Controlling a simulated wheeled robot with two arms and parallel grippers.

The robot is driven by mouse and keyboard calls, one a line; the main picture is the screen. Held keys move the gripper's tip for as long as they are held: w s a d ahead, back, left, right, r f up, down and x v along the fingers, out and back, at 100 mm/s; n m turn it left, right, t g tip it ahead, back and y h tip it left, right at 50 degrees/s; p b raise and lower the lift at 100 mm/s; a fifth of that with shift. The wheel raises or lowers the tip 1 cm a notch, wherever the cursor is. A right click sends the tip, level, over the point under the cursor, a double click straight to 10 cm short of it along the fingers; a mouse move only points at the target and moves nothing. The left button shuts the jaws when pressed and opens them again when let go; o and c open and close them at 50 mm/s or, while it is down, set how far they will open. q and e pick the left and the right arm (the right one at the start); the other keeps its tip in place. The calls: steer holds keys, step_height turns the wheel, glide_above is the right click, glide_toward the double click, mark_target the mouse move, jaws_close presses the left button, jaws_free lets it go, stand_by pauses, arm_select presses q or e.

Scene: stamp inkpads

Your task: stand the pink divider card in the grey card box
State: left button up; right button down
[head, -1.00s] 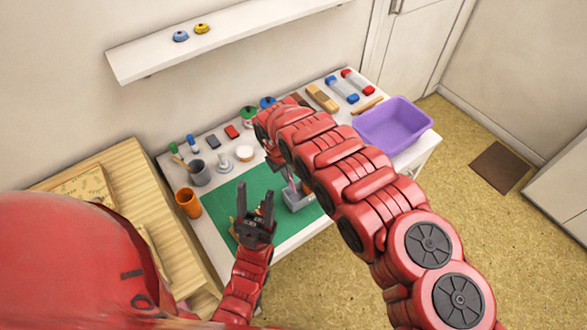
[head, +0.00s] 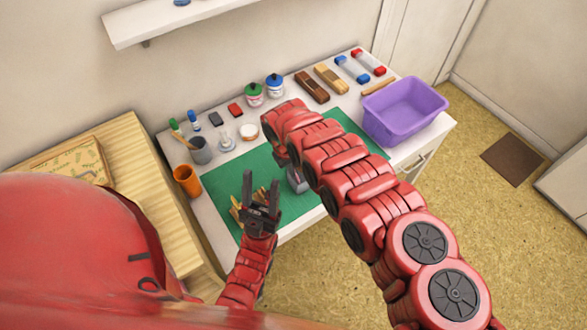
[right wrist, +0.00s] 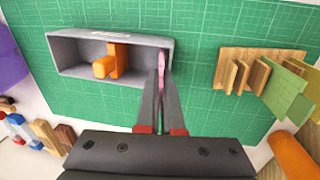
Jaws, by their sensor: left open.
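The grey card box (right wrist: 85,65) lies on the green mat in the right wrist view, with an orange piece (right wrist: 118,58) inside it. The pink divider card (right wrist: 162,60) is seen edge-on at the box's right end. My right gripper (right wrist: 163,76) is shut on the card; whether the card touches the box floor I cannot tell. In the head view my right arm hides the card and most of the box (head: 297,181), and the right gripper is out of sight. My left gripper (head: 261,188) is open and empty, left of the box.
A slotted wooden rack (right wrist: 232,56) with green cards (right wrist: 292,90) stands right of the box in the right wrist view. An orange cup (head: 187,180), grey cup (head: 201,151) and several bottles line the mat (head: 220,190). A purple bin (head: 405,110) is at the table's right.

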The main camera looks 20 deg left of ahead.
steer(key=shift+f, duration=0.55)
steer(key=shift+s, duration=0.1)
steer(key=c, duration=1)
jaws_free()
steer(key=shift+s+d, duration=0.1)
steer(key=shift+f, duration=0.1)
